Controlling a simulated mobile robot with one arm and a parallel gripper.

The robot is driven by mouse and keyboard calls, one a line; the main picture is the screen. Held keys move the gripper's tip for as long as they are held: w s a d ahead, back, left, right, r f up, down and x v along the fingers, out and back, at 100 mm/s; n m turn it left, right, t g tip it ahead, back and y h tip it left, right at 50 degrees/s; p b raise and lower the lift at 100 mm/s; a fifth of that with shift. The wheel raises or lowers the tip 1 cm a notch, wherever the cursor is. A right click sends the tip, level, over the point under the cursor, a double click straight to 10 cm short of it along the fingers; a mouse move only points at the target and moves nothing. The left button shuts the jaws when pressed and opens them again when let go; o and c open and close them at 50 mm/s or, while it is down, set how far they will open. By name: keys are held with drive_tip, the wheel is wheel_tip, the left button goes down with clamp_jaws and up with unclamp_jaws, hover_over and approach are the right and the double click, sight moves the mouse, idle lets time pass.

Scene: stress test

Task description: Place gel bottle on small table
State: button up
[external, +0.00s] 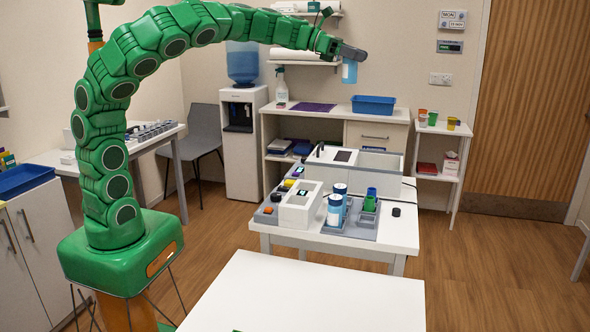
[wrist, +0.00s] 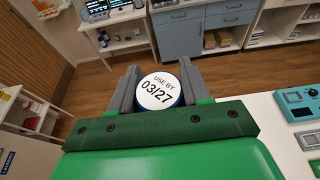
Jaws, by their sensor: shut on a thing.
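My gripper (external: 352,54) is shut on a blue bottle (external: 349,73), likely the gel bottle, and holds it high in the air. The bottle hangs upright below the fingers. In the wrist view the grey fingers of my gripper (wrist: 157,80) sit on both sides of its round white top (wrist: 160,92), marked "USE BY 03/27". In the external view, a white table (external: 310,295) with a bare top stands in front, and a low white stand (external: 440,128) with cups stands at the right. I cannot tell which one is the small table.
A middle table (external: 400,236) carries lab devices, blue-labelled bottles (external: 334,211) and a green cup. Behind it, a white cabinet (external: 335,111) holds a blue bin (external: 373,106) and a spray bottle (external: 282,86). A water cooler (external: 242,140) stands left of the cabinet. Wooden floor is clear at the right.

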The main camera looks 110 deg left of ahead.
wheel_tip(320, 180, down, 39)
drive_tip(key=shift+r, duration=0.1)
idle(1.0)
